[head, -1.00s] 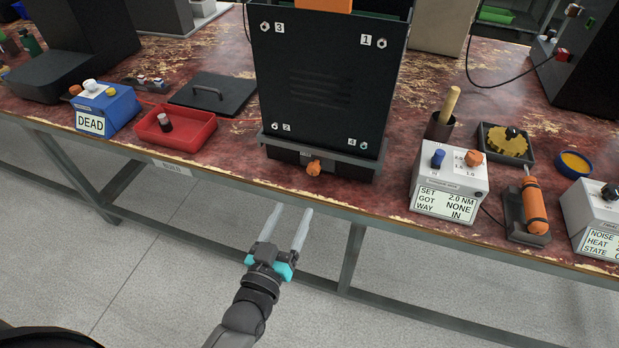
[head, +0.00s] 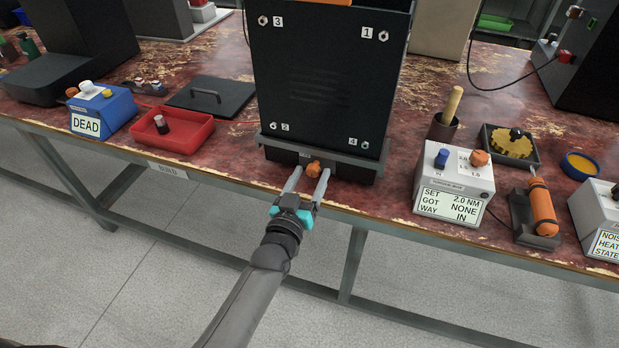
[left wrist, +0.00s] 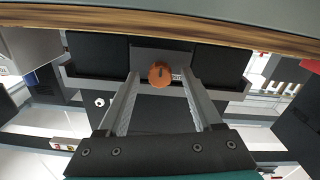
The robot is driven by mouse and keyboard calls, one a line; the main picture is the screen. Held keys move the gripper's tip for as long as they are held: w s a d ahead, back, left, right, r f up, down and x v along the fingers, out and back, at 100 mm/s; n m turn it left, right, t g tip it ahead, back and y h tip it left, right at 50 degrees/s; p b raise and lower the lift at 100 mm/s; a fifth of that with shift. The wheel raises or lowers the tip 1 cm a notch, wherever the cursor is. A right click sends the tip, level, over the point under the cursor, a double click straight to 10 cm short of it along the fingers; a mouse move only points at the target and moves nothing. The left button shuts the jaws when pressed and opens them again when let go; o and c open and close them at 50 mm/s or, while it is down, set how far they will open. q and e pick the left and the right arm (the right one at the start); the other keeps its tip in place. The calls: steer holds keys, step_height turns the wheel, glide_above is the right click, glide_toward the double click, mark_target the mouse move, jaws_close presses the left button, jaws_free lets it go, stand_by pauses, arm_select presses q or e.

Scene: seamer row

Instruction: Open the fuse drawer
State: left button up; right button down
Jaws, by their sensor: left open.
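The fuse drawer (head: 345,169) is a dark front low in the base of the black cabinet (head: 325,85), and it looks shut. Its orange knob (head: 314,169) sticks out at the front. My left gripper (head: 307,178) is open, with its two pale fingers pointing at the drawer front, one on each side of the knob. In the left wrist view the orange knob (left wrist: 160,74) sits between the fingertips (left wrist: 160,82). I cannot tell whether either finger touches it. My right gripper is not in view.
A red tray (head: 172,131) and a blue box reading DEAD (head: 105,112) stand left of the cabinet. A white torque box (head: 453,182) and an orange-handled driver (head: 542,207) stand to the right. The bench front edge (head: 225,176) runs below the drawer.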

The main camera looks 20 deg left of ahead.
arm_select(q)
jaws_close()
stand_by(0.5)
stand_by(0.9)
